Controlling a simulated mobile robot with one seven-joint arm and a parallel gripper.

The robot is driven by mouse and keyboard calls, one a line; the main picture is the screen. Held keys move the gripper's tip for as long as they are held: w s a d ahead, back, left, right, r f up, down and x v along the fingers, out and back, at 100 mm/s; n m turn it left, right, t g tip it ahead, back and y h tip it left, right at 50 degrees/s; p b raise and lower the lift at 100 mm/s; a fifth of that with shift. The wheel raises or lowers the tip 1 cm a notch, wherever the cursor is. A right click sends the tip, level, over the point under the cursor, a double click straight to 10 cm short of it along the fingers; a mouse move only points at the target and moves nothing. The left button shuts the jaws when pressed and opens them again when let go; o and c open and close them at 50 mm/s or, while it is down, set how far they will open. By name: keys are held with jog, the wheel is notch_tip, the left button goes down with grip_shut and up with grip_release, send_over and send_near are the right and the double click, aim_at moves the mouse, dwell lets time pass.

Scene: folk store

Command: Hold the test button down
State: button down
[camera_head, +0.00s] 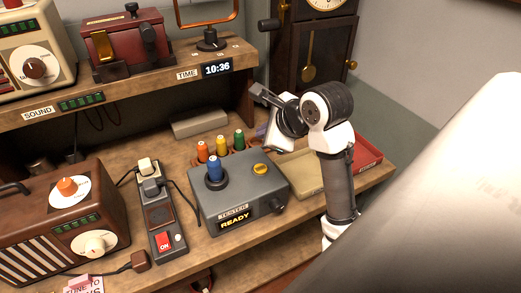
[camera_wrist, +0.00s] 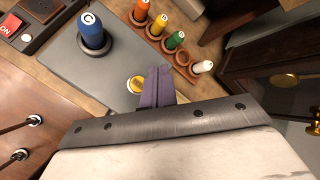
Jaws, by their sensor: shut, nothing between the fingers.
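The grey tester box (camera_head: 240,190) sits on the wooden counter, and its display (camera_head: 237,222) reads READY. Its yellow test button (camera_head: 261,169) is on the top right; a blue cylinder (camera_head: 215,168) stands upright in its socket on the left. In the wrist view the blue cylinder (camera_wrist: 92,32) is marked C. My gripper (camera_wrist: 158,84) has purple fingers, shut and empty. They are right beside the yellow button (camera_wrist: 135,84) in the wrist view and partly cover it. In the head view they appear above and behind the button, apart from it.
Orange (camera_head: 203,151), yellow (camera_head: 221,145) and green (camera_head: 239,139) cylinders stand in a rack behind the tester, with a white one (camera_wrist: 203,67) beside them. A power strip (camera_head: 158,210) lies left. A beige tray (camera_head: 298,172) and red tray (camera_head: 367,153) lie right. A shelf overhangs the back left.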

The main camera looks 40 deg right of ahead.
jog(key=b, duration=0.7)
send_over(264, 171)
notch_tip(264, 171, down, 7)
jog(key=shift+w+r, duration=0.1)
jog(key=shift+f, duration=0.9)
jog(key=shift+f, duration=0.1)
dwell(0.7)
jog(key=shift+f, duration=0.35)
jog(key=shift+f, duration=0.5)
dwell(2.2)
dwell(0.5)
jog(key=shift+r+p, duration=0.9)
jog(key=shift+p, duration=0.25)
jog(key=shift+r, duration=0.15)
notch_tip(264, 171, up, 5)
jog(key=p, duration=0.6)
